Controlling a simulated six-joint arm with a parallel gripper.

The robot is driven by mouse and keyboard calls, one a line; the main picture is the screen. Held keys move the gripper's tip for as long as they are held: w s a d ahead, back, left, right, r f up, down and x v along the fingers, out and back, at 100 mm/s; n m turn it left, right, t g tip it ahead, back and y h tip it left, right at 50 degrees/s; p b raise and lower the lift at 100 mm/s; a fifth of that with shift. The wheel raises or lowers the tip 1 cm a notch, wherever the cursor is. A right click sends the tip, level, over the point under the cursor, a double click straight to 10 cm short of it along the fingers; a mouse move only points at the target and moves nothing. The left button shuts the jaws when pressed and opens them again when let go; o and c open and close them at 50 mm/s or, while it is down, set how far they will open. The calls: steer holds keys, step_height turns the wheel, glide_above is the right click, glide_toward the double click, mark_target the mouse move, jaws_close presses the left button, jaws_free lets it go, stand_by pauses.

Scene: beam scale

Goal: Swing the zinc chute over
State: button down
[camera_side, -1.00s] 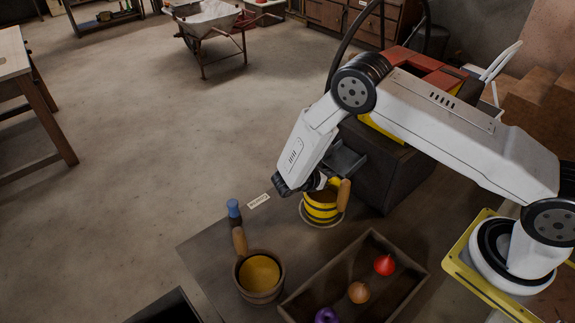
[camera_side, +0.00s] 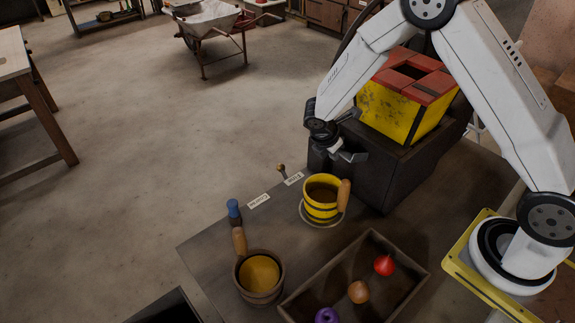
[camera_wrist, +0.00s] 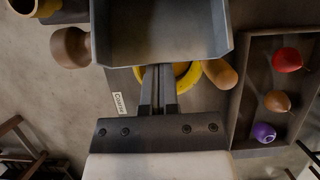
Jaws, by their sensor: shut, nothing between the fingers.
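The zinc chute (camera_wrist: 160,35), a grey metal trough with raised sides, fills the top middle of the wrist view. My gripper (camera_wrist: 158,72) is shut and empty, its two fingers side by side at the chute's near lip. The fingertips are partly hidden there, and I cannot tell whether they touch it. In the side view my gripper (camera_side: 342,152) is in front of the dark box, above and behind the yellow mug (camera_side: 321,200). The chute is hard to separate from the gripper there. The mug has dark bands and a wooden handle.
A yellow hopper with a red brick-like top (camera_side: 400,105) stands on the dark box (camera_side: 385,170). A brass-topped peg (camera_side: 282,170), a blue-topped peg (camera_side: 233,210) and two labels are left of the mug. A wooden pot (camera_side: 262,280) and a tray (camera_side: 372,238) stand in front.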

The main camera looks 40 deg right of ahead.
mark_target(342, 152)
steer(key=shift+d+r, duration=0.45)
steer(key=shift+r, duration=0.2)
steer(key=shift+d+r, duration=0.45)
steer(key=shift+r, duration=0.2)
steer(key=shift+d+r, duration=1.15)
steer(key=shift+d, duration=0.25)
steer(key=shift+w+r, duration=0.15)
steer(key=shift+r, duration=0.05)
steer(key=shift+d+r, duration=0.15)
steer(key=shift+r, duration=0.35)
step_height(342, 152, up, 8)
steer(key=d, duration=0.1)
steer(key=shift+s+f, duration=0.15)
steer(key=shift+s, duration=0.05)
